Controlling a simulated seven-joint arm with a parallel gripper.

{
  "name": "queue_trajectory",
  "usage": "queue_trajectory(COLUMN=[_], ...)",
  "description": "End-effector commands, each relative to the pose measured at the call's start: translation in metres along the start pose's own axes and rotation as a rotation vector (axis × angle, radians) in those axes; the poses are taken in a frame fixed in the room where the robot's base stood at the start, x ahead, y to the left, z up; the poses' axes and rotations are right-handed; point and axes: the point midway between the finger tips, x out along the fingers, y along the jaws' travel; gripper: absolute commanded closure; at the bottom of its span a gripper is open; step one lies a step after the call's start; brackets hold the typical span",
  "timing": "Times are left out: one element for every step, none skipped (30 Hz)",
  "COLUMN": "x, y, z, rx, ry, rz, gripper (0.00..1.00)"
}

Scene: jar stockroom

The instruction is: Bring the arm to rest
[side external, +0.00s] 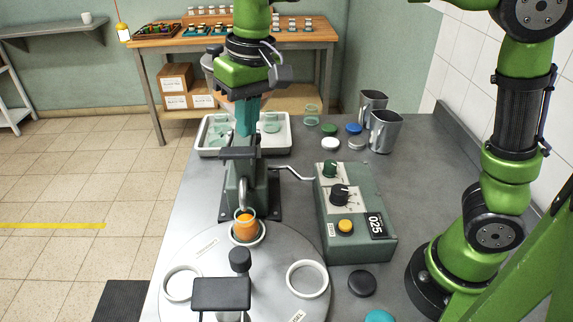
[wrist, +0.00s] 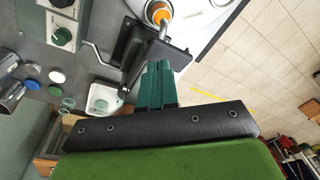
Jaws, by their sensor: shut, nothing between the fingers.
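My gripper (side external: 246,132) is in the air behind the green dispensing machine (side external: 238,190), pointing down, in front of the white tray. Its teal fingers are closed together with nothing between them. In the wrist view the fingers (wrist: 157,72) show side by side, and the machine and the jar lie beyond them. The jar (side external: 245,228) with orange contents stands in a white ring on the round grey turntable (side external: 215,262), under the machine's spout, apart from my gripper. The jar also shows in the wrist view (wrist: 160,14).
A white tray (side external: 283,148) lies behind the machine. A control box (side external: 375,245) stands to its right. Several loose lids, including a blue one (side external: 353,128), and metal pitchers (side external: 384,132) are at the back right. A black disc (side external: 362,283) lies in front.

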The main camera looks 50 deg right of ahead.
Motion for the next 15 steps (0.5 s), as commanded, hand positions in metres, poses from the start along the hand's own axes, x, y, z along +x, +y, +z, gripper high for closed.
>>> queue_trajectory(x=[-0.002,-0.001,-0.001,0.000,0.000,0.002,0.003,0.004,0.006,0.008,0.010,0.012,0.014,0.016,0.018], y=[0.015,0.023,0.034,0.042,0.050,0.061,0.070,0.078,0.088,0.095,0.102,0.110,0.116,0.121,0.127], z=[0.010,0.015,0.023,0.030,0.037,0.046,0.054,0.061,0.071,0.078,0.085,0.094,0.100,0.105,0.112], rx=[-0.001,-0.002,-0.001,0.003,0.009,0.020,0.032,0.044,0.063,0.078,0.094,0.114,0.130,0.145,0.165], ry=[0.032,0.052,0.082,0.104,0.130,0.165,0.190,0.218,0.253,0.279,0.305,0.336,0.358,0.378,0.400], rz=[-0.027,-0.045,-0.068,-0.085,-0.102,-0.123,-0.138,-0.153,-0.169,-0.181,-0.191,-0.203,-0.209,-0.216,-0.223], gripper=[1.00,1.00,1.00,1.00,1.00,1.00,1.00,1.00,1.00,1.00,1.00,1.00,1.00,1.00,1.00])
